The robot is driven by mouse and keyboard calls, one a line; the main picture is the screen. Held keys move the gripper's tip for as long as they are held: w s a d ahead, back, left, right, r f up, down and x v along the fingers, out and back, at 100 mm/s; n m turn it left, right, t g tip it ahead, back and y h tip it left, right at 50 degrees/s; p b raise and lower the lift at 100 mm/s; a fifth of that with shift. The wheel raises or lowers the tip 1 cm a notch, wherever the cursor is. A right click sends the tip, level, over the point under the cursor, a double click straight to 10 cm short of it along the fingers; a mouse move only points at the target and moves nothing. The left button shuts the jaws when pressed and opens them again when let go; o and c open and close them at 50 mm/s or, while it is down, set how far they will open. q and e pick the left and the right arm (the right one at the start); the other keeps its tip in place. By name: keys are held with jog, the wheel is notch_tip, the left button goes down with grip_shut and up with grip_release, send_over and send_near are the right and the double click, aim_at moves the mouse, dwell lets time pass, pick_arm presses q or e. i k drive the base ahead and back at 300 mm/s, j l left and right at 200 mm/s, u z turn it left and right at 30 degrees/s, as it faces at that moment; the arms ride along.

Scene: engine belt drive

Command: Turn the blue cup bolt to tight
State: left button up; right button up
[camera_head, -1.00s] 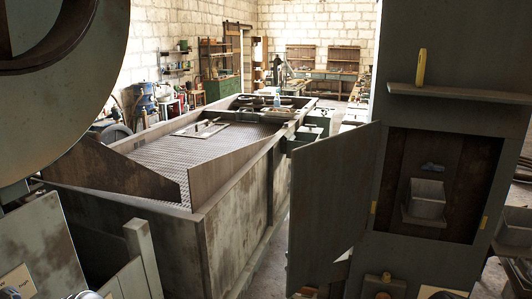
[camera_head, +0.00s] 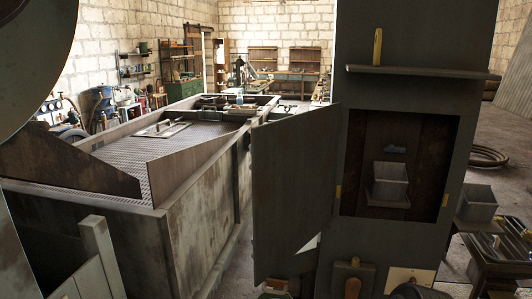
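An open grey cabinet (camera_head: 400,90) stands right of centre, with a dark recess in its front. Inside the recess a grey square cup (camera_head: 389,182) sits on a small bracket. A small blue-grey piece (camera_head: 396,150) is fixed on the back wall just above the cup; it may be the blue cup bolt, but it is too small to tell how tight it is. Neither of my grippers shows in this view.
The cabinet door (camera_head: 292,190) stands open to the left. A shelf (camera_head: 424,72) above the recess holds a yellow upright piece (camera_head: 377,46). A second grey cup (camera_head: 478,204) is at the right. A large metal bin (camera_head: 205,205) fills the left.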

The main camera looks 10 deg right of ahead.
aim_at(391, 149)
jog(key=l+z, duration=0.25)
jog(key=l, duration=0.15)
jog(key=i+l+z, duration=0.25)
jog(key=l, duration=0.15)
jog(key=l+z, duration=0.3)
jog(key=i+l+z, duration=0.25)
jog(key=l, duration=0.2)
